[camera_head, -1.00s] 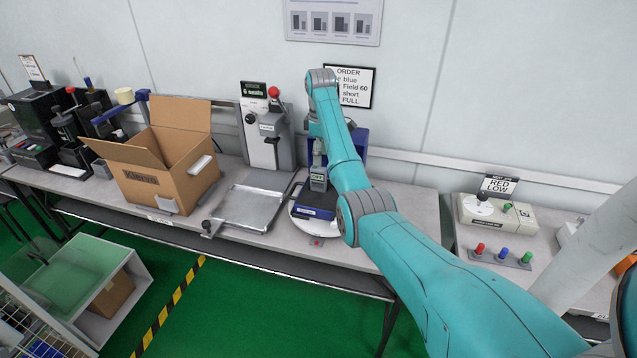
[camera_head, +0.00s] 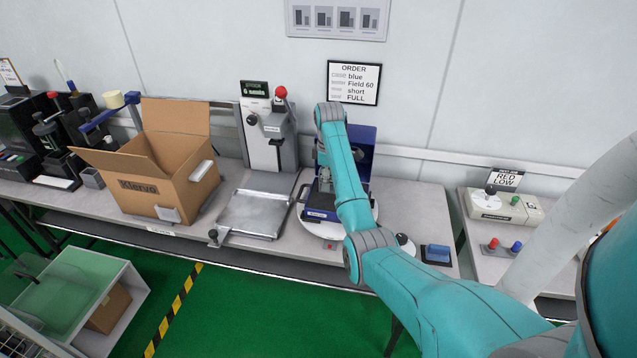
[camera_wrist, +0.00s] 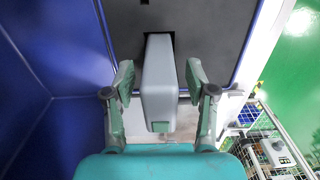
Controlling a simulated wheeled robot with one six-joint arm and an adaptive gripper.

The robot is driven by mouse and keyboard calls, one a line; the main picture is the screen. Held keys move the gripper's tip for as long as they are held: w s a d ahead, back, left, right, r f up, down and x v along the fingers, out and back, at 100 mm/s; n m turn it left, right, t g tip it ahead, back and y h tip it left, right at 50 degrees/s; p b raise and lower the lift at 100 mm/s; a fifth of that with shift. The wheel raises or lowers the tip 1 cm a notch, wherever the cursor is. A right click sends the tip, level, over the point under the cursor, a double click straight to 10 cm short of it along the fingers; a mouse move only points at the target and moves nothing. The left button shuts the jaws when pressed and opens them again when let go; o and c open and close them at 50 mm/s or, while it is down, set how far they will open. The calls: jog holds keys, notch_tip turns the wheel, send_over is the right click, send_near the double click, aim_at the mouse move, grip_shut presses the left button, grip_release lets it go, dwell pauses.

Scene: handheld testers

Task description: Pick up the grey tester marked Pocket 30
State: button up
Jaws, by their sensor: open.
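A grey tester (camera_wrist: 159,85) stands out of a slot in the dark insert of an open blue case, in the wrist view. Its marking cannot be read from here. My gripper (camera_wrist: 159,80) is open, with one finger on each side of the tester and a narrow gap at each side. In the head view my gripper (camera_head: 324,182) is low over the blue case (camera_head: 318,214), and my arm hides most of the tester.
The case lies on a round white plate on the bench, its blue lid (camera_head: 361,150) raised behind. A metal tray (camera_head: 252,213), a press (camera_head: 266,135) and an open cardboard box (camera_head: 168,190) stand left. A blue pad (camera_head: 436,254) lies right.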

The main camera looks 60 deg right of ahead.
jog(key=shift+c, duration=0.2)
grip_shut()
